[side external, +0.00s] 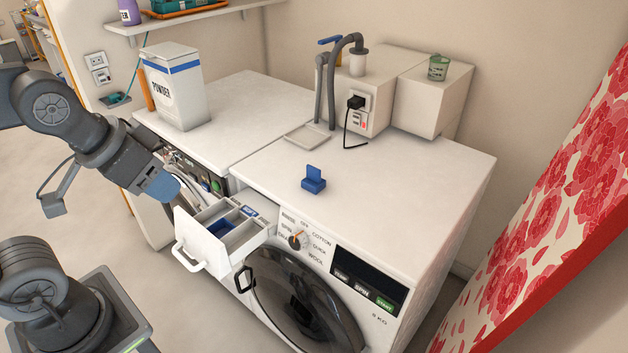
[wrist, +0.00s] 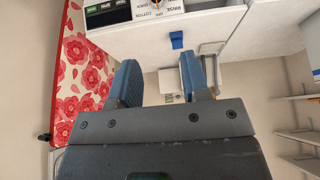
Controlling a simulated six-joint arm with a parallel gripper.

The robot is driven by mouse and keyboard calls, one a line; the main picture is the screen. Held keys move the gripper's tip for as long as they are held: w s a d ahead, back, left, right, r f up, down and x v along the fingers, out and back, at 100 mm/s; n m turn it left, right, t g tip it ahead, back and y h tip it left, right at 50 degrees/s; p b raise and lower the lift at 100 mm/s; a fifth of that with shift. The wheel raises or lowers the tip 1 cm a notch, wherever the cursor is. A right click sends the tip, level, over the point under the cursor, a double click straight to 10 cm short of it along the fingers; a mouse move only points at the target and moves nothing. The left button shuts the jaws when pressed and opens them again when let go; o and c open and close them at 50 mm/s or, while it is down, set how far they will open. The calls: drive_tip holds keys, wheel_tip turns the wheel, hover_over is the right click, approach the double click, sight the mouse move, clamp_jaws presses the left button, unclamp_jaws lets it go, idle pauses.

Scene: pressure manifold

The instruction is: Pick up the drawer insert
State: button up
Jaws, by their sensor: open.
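A small blue L-shaped piece, which looks like the drawer insert (side external: 314,182), sits loose on the white top of the washing machine, its tab upright. It also shows in the wrist view (wrist: 176,40), beyond the fingertips. The washing machine's detergent drawer (side external: 205,215) is pulled out, with divided compartments and some blue parts inside. My gripper (side external: 165,187) is left of the insert, near and above the drawer, well apart from the insert. In the wrist view my gripper (wrist: 158,64) is open, with nothing between its fingers.
A powder box (side external: 178,90) stands on the neighbouring machine. A flat tray (side external: 307,137), grey hoses (side external: 330,85) and a wall box with a plug (side external: 356,103) are behind the insert. A red floral board (side external: 545,210) leans at right. The top around the insert is clear.

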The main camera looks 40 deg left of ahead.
drive_tip(key=shift+r, duration=0.1)
drive_tip(key=shift+c, duration=0.2)
drive_tip(key=w+r+m+g, duration=0.2)
drive_tip(key=w+r+m, duration=0.35)
drive_tip(key=w, duration=0.65)
drive_tip(key=m+g, duration=0.4)
drive_tip(key=m, duration=0.8)
hover_over(313, 167)
wheel_tip(313, 167, down, 13)
drive_tip(key=f, duration=0.8)
drive_tip(key=shift+w+d+f, duration=0.35)
drive_tip(key=shift+d, duration=0.05)
drive_tip(key=shift+s+a+f, duration=0.1)
drive_tip(key=shift+s+f, duration=0.05)
drive_tip(key=shift+f, duration=0.75)
drive_tip(key=shift+s+a+f, duration=0.1)
drive_tip(key=shift+f, duration=0.85)
drive_tip(key=shift+s+a+f, duration=0.1)
drive_tip(key=shift+s+f, duration=0.05)
drive_tip(key=shift+f, duration=0.75)
